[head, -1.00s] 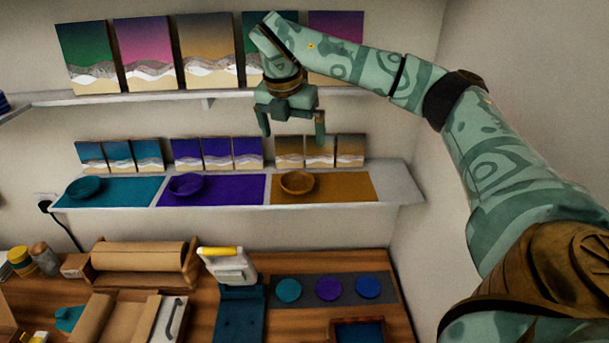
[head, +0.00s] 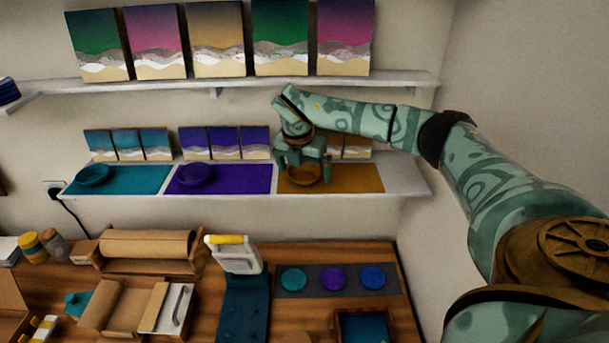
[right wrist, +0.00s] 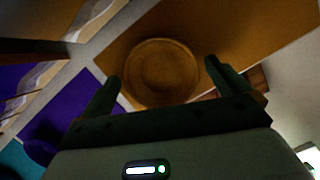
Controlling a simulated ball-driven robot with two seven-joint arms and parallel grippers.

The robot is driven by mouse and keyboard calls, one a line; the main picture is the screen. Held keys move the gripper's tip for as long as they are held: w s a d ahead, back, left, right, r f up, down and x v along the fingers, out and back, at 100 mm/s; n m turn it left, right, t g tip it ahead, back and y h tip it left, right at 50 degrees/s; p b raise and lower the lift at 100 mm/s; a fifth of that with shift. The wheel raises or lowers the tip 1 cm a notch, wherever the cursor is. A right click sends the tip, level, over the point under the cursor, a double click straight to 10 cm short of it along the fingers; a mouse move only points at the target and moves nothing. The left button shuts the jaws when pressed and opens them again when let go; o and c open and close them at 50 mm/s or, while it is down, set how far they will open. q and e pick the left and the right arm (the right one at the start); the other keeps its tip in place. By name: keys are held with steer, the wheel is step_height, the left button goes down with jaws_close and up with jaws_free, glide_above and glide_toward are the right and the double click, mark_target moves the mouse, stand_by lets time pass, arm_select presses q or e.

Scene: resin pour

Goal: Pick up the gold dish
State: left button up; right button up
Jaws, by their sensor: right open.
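The gold dish (head: 304,175) is a round shallow bowl on the gold mat (head: 358,180) at the right of the lower shelf. It also shows whole in the right wrist view (right wrist: 161,73). My right gripper (head: 305,178) is open and empty, its fingers pointing down around the dish in the head view. In the right wrist view the fingertips (right wrist: 163,70) lie to either side of the dish, with gaps showing; I cannot tell how far above the shelf they are. The gripper partly hides the dish in the head view. My left gripper is not in view.
A teal dish (head: 93,175) and a purple dish (head: 196,174) sit on matching mats to the left. Small gold pictures (head: 355,147) lean close behind the gripper. The upper shelf (head: 400,81) with large pictures is overhead; a wooden workbench (head: 300,313) stands below.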

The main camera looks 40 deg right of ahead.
steer(key=c, duration=1)
steer(key=shift+r, duration=0.15)
